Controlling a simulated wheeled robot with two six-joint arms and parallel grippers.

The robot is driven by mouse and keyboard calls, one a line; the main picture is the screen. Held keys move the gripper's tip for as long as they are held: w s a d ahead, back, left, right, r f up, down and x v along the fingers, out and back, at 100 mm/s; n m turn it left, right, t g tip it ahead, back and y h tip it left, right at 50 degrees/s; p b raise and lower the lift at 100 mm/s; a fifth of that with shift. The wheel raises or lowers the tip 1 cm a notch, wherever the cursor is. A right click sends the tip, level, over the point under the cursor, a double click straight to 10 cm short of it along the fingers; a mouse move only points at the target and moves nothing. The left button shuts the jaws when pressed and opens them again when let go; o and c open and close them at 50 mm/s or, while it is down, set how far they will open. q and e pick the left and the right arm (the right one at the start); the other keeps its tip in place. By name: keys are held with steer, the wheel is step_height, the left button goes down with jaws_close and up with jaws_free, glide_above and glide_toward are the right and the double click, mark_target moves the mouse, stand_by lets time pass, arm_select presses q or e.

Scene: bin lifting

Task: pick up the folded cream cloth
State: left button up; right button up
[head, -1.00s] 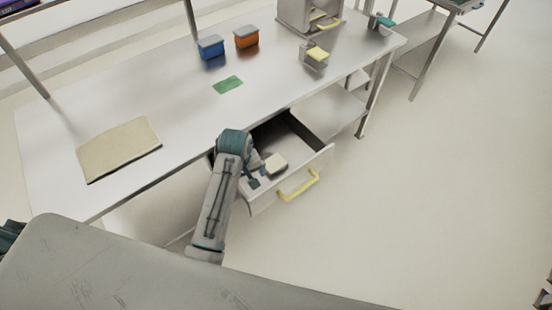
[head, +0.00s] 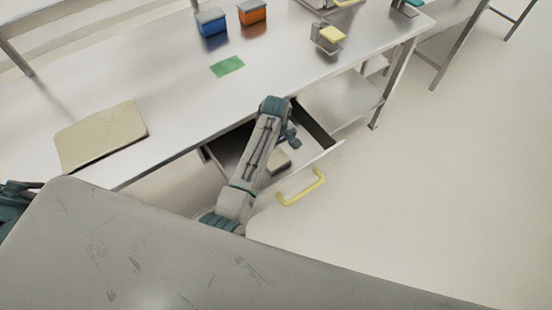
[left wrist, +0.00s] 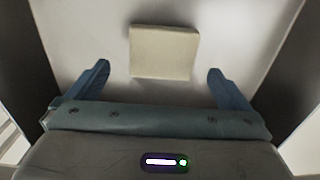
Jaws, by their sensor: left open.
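The folded cream cloth (head: 279,160) lies in the open drawer (head: 318,160) under the table, partly hidden by my left arm in the head view. In the left wrist view the cloth (left wrist: 164,52) is a pale, nearly square pad lying flat on the drawer floor. My left gripper (head: 291,137) is over the drawer, pointing down. In the left wrist view its fingers (left wrist: 158,69) are apart and empty, one toward each side of the cloth, with the cloth's near edge between them. The height above the cloth is hard to tell. My right gripper is not seen.
The drawer walls stand around the cloth, with a yellow handle (head: 302,188) in front.

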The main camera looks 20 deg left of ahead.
mark_target(276, 159)
arm_select(q)
steer(key=f, duration=0.1)
steer(key=f+p, duration=0.1)
steer(key=f, duration=0.1)
steer(key=shift+s+f, duration=0.1)
steer(key=shift+s, duration=0.2)
steer(key=shift+w+f, duration=0.15)
steer(key=shift+f, duration=0.5)
steer(key=shift+r, duration=0.1)
steer(key=c, duration=0.9)
step_height(276, 159, up, 10)
steer(key=b, duration=0.1)
steer(key=shift+b, duration=0.3)
